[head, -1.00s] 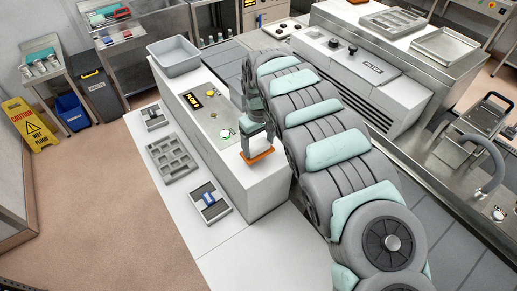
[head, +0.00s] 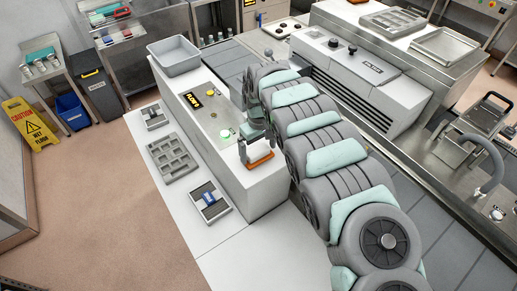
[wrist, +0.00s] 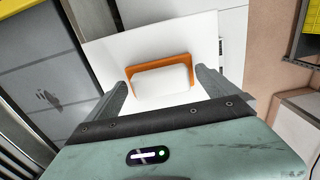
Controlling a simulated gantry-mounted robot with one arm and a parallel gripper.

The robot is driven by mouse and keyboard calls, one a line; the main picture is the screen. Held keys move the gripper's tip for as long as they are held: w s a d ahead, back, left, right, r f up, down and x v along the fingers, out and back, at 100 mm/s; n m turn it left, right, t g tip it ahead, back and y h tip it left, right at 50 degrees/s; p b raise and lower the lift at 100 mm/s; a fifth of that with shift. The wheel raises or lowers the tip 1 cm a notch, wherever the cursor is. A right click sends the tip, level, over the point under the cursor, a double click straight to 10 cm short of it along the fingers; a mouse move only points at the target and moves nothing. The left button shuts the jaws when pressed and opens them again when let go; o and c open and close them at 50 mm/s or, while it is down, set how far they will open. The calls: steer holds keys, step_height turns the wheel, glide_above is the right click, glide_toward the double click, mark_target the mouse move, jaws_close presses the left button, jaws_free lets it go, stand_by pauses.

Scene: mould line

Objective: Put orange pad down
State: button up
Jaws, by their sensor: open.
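The orange pad (head: 260,162) lies on the top of the white-grey cabinet, near its front end. In the wrist view the orange pad (wrist: 133,83) shows as an orange base under a white block (wrist: 162,79). My gripper (wrist: 161,82) is open, with one finger on each side of the pad and a visible gap to it. In the head view my gripper (head: 258,149) stands over the pad, with fingers spread. Whether the fingertips touch the cabinet top cannot be told.
A low white bench on the left holds a grey moulded tray (head: 172,158) and a fixture with a blue piece (head: 209,199).

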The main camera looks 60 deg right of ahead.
mark_target(259, 150)
step_height(259, 150, up, 12)
steer(key=shift+r, duration=0.15)
stand_by(0.5)
